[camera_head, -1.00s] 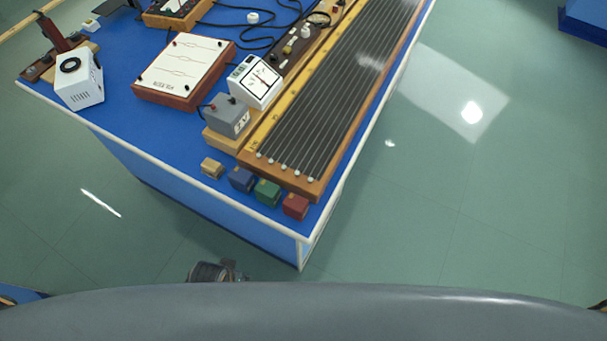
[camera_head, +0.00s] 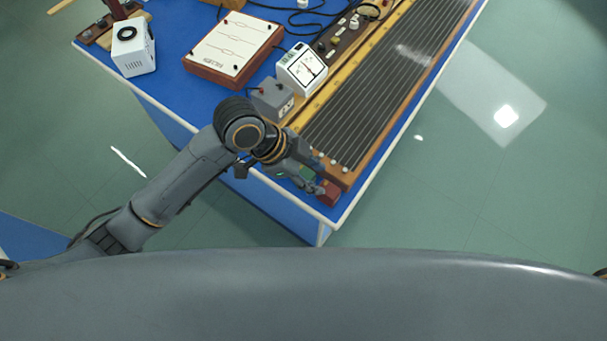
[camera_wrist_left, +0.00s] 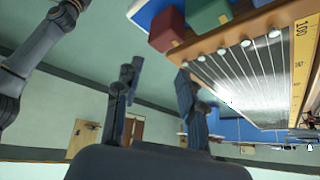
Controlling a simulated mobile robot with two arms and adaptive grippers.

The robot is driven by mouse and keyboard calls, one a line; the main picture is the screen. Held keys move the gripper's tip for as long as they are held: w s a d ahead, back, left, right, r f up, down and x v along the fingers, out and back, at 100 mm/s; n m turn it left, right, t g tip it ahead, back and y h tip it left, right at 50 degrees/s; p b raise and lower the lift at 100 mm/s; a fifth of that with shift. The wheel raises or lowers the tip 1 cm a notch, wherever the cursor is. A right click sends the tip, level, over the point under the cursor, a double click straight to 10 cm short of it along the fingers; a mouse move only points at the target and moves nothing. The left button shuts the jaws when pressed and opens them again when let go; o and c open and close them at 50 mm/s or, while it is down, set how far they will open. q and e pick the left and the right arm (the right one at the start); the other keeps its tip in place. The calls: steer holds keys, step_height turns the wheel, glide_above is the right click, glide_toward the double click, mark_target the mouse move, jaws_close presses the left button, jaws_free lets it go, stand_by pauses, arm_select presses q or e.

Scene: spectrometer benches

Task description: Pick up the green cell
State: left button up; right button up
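In the head view, my left gripper (camera_head: 312,178) is over the table corner and hides most of the green cell (camera_head: 307,173). The red cell (camera_head: 329,193) shows just right of the fingers. In the left wrist view, my left gripper (camera_wrist_left: 155,80) has its two fingers apart with nothing between them. The cells lie outside that gap. My right gripper is not in view.
The wooden board with dark strips (camera_head: 375,85) lies close behind the cells. A grey box (camera_head: 270,97), a white meter (camera_head: 302,70) and a white-topped panel (camera_head: 234,45) stand on the blue table. The white table edge (camera_head: 272,208) runs close by; floor is clear to the right.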

arm_select(q)
steer(key=w+a+r+m+g+y, duration=0.2)
steer(key=w+a+m, duration=0.1)
steer(key=w+m, duration=0.15)
steer(key=m, duration=0.2)
glide_toward(303, 172)
steer(key=shift+g+y, duration=0.4)
steer(key=p+x, duration=0.1)
steer(key=x, duration=0.2)
steer(key=p+x, duration=0.3)
steer(key=x, duration=0.2)
steer(key=shift+w+d+f, duration=0.2)
steer(key=shift+d+f, duration=0.05)
steer(key=shift+d, duration=0.2)
steer(key=shift+f, duration=0.25)
jaws_close()
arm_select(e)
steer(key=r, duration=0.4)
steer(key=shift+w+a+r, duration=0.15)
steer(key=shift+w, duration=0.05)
